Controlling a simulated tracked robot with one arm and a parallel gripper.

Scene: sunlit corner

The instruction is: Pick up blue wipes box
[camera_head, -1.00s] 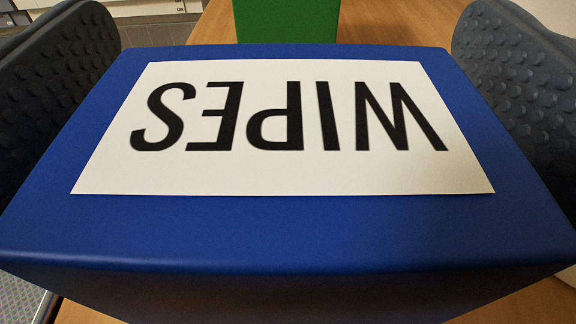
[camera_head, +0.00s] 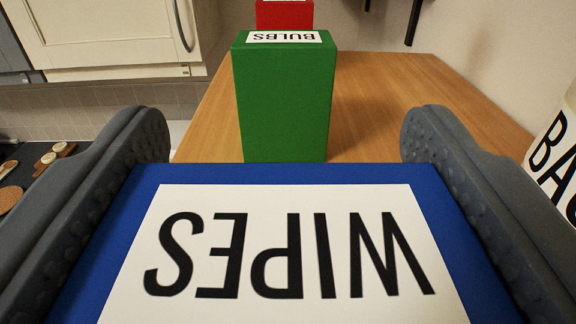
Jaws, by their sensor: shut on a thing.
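The blue wipes box (camera_head: 140,192) fills the lower middle of the view, its white label reading WIPES upside down. My gripper (camera_head: 283,150) has one dark grey, studded finger along each side of the box. It is shut on the box. The front and underside of the box are out of view, so I cannot tell whether it touches the surface below.
A green box (camera_head: 284,105) labelled BULBS stands just beyond the wipes box on the wooden table (camera_head: 400,95). A red box (camera_head: 285,15) stands behind it. A white object with black lettering (camera_head: 552,150) is at right. Cream cupboards (camera_head: 110,35) are back left.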

